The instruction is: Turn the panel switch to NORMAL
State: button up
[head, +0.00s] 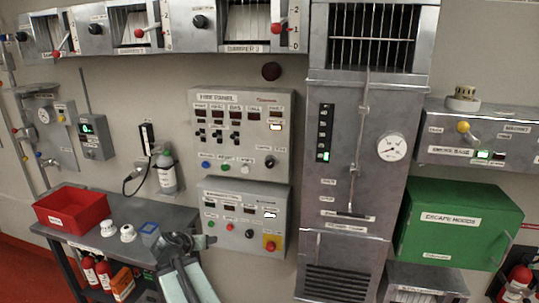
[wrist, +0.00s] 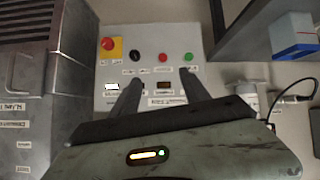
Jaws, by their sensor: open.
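Two grey control panels hang one above the other in the head view. The upper panel (head: 197,125) has displays, small switches, coloured buttons and a black knob (head: 270,161) at its lower right. The lower panel (head: 283,222) has green, red and black controls and a red button on yellow (head: 270,243). I cannot read the small labels, so I cannot tell which control has NORMAL. My gripper (head: 203,240) is open and empty at the lower panel's left side. In the wrist view my gripper (wrist: 160,78) spreads before the lower panel (wrist: 150,35), seen upside down; contact is unclear.
A bench (head: 180,215) at left holds a red bin (head: 72,208) and white round parts. A grey bottle (head: 166,175) and cable hang above it. A tall grey cabinet (head: 345,270) stands right of the panels, beside a green box (head: 455,225). A blue block (wrist: 293,40) shows in the wrist view.

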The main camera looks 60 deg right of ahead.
jog(key=s+d+r+m+h+p, duration=0.2)
jog(key=s+d+r+m+h, duration=0.15)
jog(key=d+r, duration=0.6)
jog(key=t+h+p, duration=0.2)
jog(key=h+p, duration=0.1)
jog(key=h, duration=0.1)
send_near(269, 165)
jog(key=d, duration=0.2)
jog(key=shift+m+y, duration=0.25)
jog(key=shift+m, duration=0.2)
jog(key=x, duration=0.8)
jog(key=shift+w+d+r+b, duration=0.15)
jog(key=shift+w+r+b, duration=0.1)
jog(key=shift+b, duration=0.05)
grip_shut()
